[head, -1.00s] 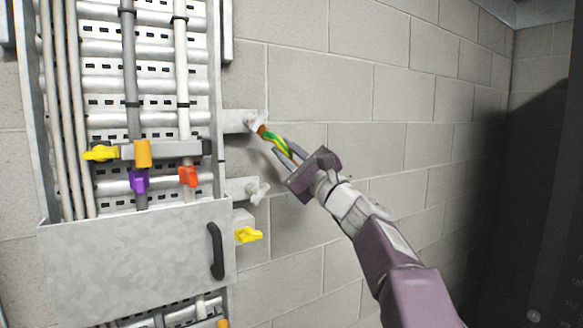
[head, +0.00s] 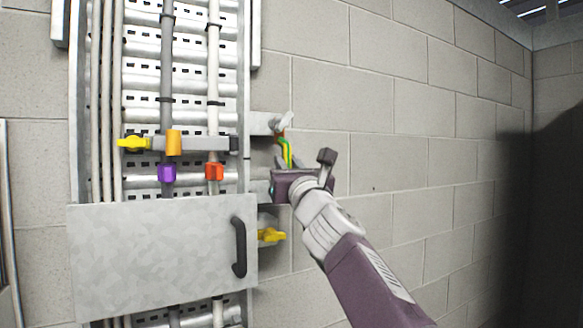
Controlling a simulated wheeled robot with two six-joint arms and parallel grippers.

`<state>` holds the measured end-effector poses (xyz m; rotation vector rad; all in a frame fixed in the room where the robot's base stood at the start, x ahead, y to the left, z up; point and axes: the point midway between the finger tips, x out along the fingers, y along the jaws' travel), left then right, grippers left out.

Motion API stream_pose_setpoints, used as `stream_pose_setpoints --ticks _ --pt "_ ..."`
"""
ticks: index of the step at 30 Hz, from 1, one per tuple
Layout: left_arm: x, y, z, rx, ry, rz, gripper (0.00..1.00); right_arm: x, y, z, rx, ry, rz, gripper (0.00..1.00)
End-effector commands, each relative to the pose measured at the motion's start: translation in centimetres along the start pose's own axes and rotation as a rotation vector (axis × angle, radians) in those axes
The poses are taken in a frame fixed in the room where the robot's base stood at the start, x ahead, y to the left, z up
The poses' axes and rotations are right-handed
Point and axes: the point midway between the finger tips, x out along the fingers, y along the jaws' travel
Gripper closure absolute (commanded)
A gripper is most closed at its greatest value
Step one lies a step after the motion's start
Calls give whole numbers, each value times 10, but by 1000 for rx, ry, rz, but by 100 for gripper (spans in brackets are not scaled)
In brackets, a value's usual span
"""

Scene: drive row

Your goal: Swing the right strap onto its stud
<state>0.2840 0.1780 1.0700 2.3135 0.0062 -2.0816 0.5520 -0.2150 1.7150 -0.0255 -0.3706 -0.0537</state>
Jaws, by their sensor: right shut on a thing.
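The green-and-yellow strap (head: 286,152) hangs steeply from the upper wing-nut stud (head: 284,124) on the grey bracket at the panel's right side. My right gripper (head: 290,178) is shut on the strap's lower part. It sits in front of the lower bracket (head: 260,189). The strap's lower end and the lower stud are hidden behind the gripper, so I cannot tell whether they touch. My left gripper is out of view.
A metal cover box (head: 155,258) with a black handle (head: 239,247) stands out at the lower left. A yellow valve handle (head: 270,235) lies just below my gripper. Purple (head: 167,173) and orange (head: 214,171) fittings sit on pipes. The block wall (head: 420,140) to the right is bare.

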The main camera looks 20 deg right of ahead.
Motion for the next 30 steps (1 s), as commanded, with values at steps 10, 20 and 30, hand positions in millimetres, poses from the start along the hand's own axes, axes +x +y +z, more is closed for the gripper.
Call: stream_pose_setpoints --ticks 10,20,30 --pt "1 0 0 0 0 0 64 -1 4 6 34 -4 -11 100" --pt "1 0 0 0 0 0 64 -1 4 7 34 -6 -10 100" --pt "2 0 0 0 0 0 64 -1 4 4 32 0 -11 60"
